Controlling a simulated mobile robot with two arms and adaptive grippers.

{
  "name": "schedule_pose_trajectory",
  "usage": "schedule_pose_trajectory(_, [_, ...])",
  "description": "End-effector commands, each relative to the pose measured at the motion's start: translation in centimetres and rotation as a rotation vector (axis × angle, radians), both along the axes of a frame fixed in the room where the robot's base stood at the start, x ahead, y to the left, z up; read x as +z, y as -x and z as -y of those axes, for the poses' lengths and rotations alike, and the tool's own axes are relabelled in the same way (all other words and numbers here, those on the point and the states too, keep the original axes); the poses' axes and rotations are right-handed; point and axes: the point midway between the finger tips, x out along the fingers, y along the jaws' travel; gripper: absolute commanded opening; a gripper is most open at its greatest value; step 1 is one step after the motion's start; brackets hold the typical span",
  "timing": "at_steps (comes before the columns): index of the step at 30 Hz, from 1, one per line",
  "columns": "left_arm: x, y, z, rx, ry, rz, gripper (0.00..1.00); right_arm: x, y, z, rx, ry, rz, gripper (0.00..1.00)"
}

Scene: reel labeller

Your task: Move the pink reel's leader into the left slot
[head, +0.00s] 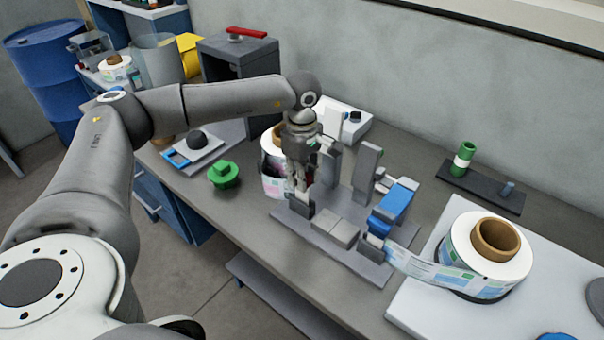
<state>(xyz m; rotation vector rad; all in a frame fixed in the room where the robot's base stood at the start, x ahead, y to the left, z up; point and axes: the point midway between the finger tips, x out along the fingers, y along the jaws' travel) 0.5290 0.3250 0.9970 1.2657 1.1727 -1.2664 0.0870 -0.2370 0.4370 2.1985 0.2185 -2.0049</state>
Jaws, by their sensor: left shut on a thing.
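The pink reel (271,180), a white roll with pink-printed labels and a brown core, stands at the left end of the grey labeller base (345,262), partly hidden behind my left gripper. My left gripper (298,196) points down at the left end of the labeller, beside this reel, and is shut on what appears to be its leader; the strip is mostly hidden by the fingers. The left slot is around the dark block (302,206) close under the fingertips; I cannot tell whether the leader is in it. My right gripper is out of view.
A blue-labelled reel (463,285) at right has its strip running to the labeller's right end, beside a blue clamp (398,200). Grey uprights (366,168) stand close right of my gripper. A green knob-like part (223,175) lies left; the front table strip is clear.

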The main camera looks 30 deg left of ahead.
Motion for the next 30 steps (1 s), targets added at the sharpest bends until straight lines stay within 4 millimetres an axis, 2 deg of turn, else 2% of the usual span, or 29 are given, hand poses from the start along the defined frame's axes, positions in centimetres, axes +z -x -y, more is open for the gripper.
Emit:
schedule_pose_trajectory(4, [-0.69,-0.01,0.02,0.000,0.000,0.000,0.00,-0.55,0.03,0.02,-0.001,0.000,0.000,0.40])
schedule_pose_trajectory(12, [-0.68,0.00,0.01,0.000,0.000,0.000,0.00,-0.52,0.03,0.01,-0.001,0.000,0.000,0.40])
schedule_pose_trajectory(13, [-0.68,0.00,0.01,0.000,0.000,0.000,0.24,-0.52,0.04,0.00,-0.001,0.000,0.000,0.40])
schedule_pose_trajectory(18, [-0.68,0.00,0.02,0.000,0.000,0.000,0.46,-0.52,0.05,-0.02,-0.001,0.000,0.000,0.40])
schedule_pose_trajectory(30, [-0.23,-0.03,0.01,0.000,0.000,0.001,0.48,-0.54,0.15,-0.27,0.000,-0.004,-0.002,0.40])
